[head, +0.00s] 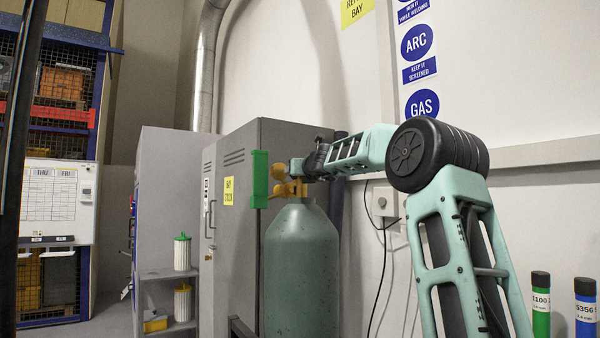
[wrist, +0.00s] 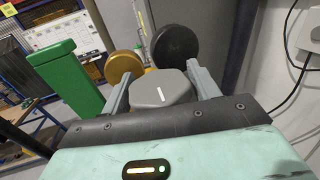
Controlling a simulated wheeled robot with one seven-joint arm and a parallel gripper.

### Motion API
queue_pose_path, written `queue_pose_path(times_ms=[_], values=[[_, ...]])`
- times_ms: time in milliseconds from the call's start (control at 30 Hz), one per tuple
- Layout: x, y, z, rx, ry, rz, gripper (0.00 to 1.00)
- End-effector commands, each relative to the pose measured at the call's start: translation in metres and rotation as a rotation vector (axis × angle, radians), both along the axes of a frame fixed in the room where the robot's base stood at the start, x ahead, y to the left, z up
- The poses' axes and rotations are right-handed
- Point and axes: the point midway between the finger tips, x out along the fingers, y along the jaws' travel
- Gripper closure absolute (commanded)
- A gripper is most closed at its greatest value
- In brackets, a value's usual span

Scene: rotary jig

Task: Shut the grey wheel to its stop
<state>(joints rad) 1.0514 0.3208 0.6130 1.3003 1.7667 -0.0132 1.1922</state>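The grey wheel (wrist: 165,92), a small knob with a white mark on its face, sits between the fingers of my gripper (wrist: 160,80) in the wrist view. A finger lies against each side of it, with no clear gap. In the head view my gripper (head: 299,170) is at the valve on top of the green gas cylinder (head: 301,265); the grey wheel cannot be made out there. Beyond the grey wheel are a brass round part (wrist: 123,67) and a black round part (wrist: 175,46).
A green upright block (wrist: 68,75) stands just left of my gripper; it also shows in the head view (head: 259,180). A grey cabinet (head: 240,150) stands behind the cylinder. The wall and a cable (wrist: 296,75) are close on the right.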

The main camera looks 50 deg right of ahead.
Motion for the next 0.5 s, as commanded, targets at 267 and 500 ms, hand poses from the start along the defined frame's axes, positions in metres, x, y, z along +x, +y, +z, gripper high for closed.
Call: queue_pose_path(times_ms=[267, 500], values=[[-0.011, 0.005, 0.000, -0.003, -0.001, -0.001, 0.39], [-0.048, 0.025, 0.000, -0.005, 0.001, -0.002, 0.39]])
